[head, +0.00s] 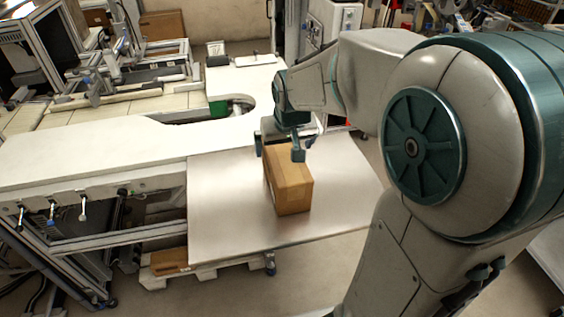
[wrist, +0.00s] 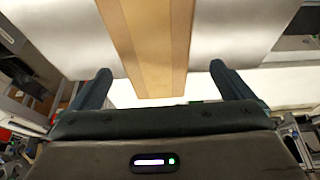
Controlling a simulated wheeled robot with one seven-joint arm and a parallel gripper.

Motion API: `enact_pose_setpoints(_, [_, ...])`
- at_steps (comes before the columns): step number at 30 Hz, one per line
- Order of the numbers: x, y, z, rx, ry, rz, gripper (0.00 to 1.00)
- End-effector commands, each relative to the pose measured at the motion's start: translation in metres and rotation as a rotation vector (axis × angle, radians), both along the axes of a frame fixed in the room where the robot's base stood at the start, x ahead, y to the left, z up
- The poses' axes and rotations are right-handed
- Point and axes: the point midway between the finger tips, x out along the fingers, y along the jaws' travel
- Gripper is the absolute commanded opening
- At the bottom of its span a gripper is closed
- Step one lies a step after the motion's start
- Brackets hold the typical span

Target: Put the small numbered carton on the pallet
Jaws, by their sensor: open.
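A brown cardboard carton (head: 290,182) stands upright on the metal table top in the head view. In the wrist view the carton (wrist: 146,50) shows a tape strip and lies between the fingers, toward the upper part of the picture. No number can be read on it. My gripper (head: 279,152) is open at the carton's top far end, its fingers apart; in the wrist view my gripper (wrist: 160,85) shows a finger on either side with gaps to the carton. A pale pallet (head: 205,274) lies on the floor under the table, largely hidden by the table top.
The metal table top (head: 235,215) is bare around the carton. A flat brown box (head: 168,261) lies on the visible part of the pallet. A white counter (head: 100,150) with a curved cutout and frame legs stands at the left.

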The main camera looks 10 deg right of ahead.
Motion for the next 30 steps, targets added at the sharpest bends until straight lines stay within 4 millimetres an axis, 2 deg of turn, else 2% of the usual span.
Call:
enact_pose_setpoints(3, [0.006, 0.000, -0.018, 0.000, 0.005, -0.001, 1.00])
enact_pose_setpoints(13, [0.014, -0.003, -0.037, 0.001, 0.002, -0.002, 1.00])
enact_pose_setpoints(21, [0.024, -0.007, -0.070, 0.000, 0.004, -0.001, 1.00])
enact_pose_setpoints(30, [0.029, -0.007, -0.080, 0.000, -0.001, -0.001, 1.00])
